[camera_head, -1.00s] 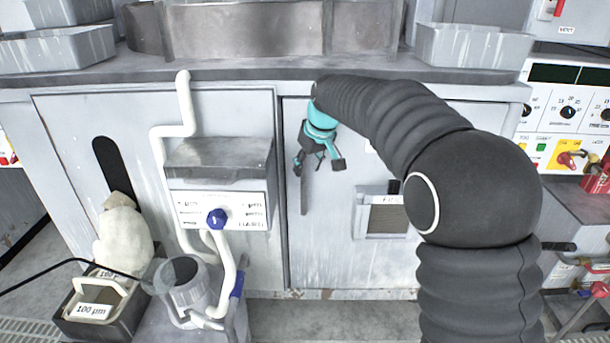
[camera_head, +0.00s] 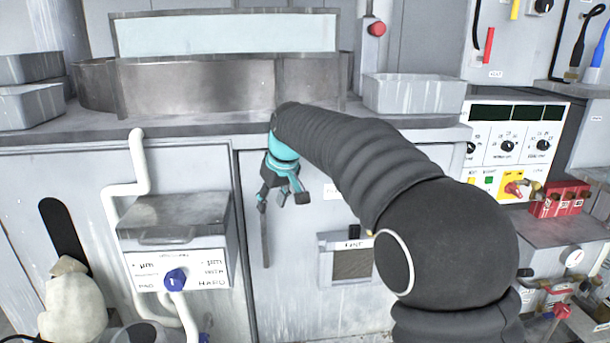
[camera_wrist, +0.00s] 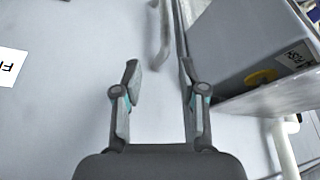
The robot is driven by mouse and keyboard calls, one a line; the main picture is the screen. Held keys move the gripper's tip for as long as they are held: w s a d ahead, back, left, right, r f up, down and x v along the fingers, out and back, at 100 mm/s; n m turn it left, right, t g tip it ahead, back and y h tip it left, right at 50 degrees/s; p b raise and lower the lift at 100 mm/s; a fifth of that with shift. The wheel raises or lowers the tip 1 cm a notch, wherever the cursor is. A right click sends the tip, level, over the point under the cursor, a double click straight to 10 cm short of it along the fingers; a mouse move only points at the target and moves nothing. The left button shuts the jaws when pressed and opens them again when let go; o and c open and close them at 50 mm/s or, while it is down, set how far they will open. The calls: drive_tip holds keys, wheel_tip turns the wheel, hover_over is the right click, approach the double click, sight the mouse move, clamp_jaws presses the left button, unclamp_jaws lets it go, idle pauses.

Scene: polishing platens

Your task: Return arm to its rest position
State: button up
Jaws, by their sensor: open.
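My gripper (camera_head: 283,199) hangs at the end of my black-sleeved arm, in front of the grey cabinet doors (camera_head: 300,270) in the head view. Its teal wrist is above it and its fingers point downward. In the wrist view my gripper (camera_wrist: 160,80) shows two dark fingers spread apart with nothing between them. My arm is raised and bent, reaching from the lower right toward the middle of the picture.
A grey box with a blue knob (camera_head: 176,280) sticks out left of my gripper, with white pipes (camera_head: 112,215) around it. A worktop with a metal basin (camera_head: 200,88) lies above. A control panel (camera_head: 515,145) stands at the right.

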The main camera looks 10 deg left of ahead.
wheel_tip(320, 180, down, 5)
drive_tip(key=s+d+m, duration=0.1)
drive_tip(key=s+d, duration=0.1)
drive_tip(key=s+d+f+m+t+h, duration=0.1)
drive_tip(key=s+d+m, duration=0.6)
drive_tip(key=s+d, duration=2.2)
drive_tip(key=shift+s+f+t+h, duration=0.25)
drive_tip(key=shift+s+t+h, duration=0.35)
drive_tip(key=shift+s+h, duration=0.7)
drive_tip(key=shift+s, duration=0.2)
